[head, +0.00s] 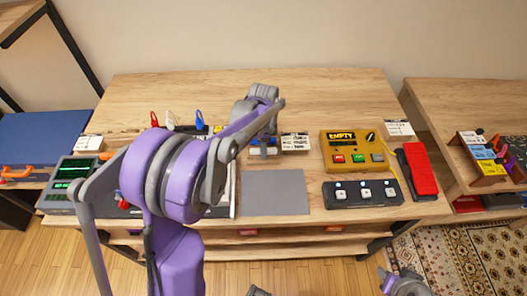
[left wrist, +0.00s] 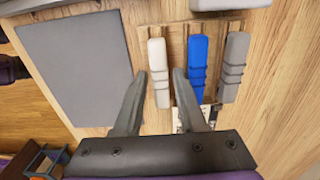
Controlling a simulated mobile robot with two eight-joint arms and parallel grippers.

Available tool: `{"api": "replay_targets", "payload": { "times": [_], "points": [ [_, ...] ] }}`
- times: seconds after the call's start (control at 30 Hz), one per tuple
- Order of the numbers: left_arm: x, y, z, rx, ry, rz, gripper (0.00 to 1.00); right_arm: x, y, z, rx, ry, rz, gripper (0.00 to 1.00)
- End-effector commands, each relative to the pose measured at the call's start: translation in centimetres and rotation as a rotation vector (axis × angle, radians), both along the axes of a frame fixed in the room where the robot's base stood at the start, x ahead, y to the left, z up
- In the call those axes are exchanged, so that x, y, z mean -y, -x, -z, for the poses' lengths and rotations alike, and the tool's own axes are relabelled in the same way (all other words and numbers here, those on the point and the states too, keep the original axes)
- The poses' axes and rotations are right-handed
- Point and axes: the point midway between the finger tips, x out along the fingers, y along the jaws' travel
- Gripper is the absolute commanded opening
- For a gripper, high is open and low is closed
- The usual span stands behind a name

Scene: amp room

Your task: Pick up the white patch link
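The white patch link (left wrist: 159,75) lies in a wooden holder (left wrist: 215,28) in the left wrist view, left of a blue link (left wrist: 197,65) and a grey link (left wrist: 234,68). My left gripper (left wrist: 161,72) is open, with one fingertip on each side of the white link. The right finger lies between the white and blue links in the picture. I see no clear grip, and cannot tell the height of the fingertips over the holder. In the head view my left arm reaches over the bench and largely covers the holder. My right gripper's fingers do not show.
A grey mat (head: 275,192) lies in front of the holder. To the right stand a yellow box (head: 352,150) marked EMPTY, a black pedal strip (head: 361,193) and a red pedal (head: 420,169). A green-lit device (head: 72,181) stands left. The back of the wooden bench (head: 330,88) is clear.

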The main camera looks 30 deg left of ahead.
Motion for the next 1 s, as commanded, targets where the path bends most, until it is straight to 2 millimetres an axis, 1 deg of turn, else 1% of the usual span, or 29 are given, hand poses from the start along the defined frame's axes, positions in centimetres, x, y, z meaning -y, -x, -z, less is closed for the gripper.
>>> {"api": "replay_targets", "payload": {
  "times": [0.07, 0.2, 0.3, 0.63, 0.73, 0.8, 0.87, 1.0],
  "points": [
    [0.0, 0.0, 0.0, 0.000, 0.000, 0.000, 0.40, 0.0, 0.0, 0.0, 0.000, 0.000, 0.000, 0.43],
    [0.0, 0.0, 0.0, 0.000, 0.000, 0.000, 0.15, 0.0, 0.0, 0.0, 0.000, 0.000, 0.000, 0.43],
    [0.0, 0.0, 0.0, 0.000, 0.000, 0.000, 0.00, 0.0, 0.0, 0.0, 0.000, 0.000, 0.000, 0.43],
    [0.0, 0.0, 0.0, 0.000, 0.000, 0.000, 0.00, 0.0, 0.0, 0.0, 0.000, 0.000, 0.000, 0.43],
    [0.0, 0.0, -0.3, 0.000, 0.000, 0.000, 0.00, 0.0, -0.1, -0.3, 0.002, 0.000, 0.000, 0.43],
    [0.0, -0.1, -1.0, 0.001, 0.000, 0.000, 0.00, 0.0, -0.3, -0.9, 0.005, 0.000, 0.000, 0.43],
    [0.0, 0.0, -1.8, 0.000, 0.000, 0.000, 0.00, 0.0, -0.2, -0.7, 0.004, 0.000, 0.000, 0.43],
    [0.0, 0.0, -4.7, 0.000, 0.000, 0.000, 0.00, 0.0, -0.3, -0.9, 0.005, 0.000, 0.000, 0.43]
  ]
}}
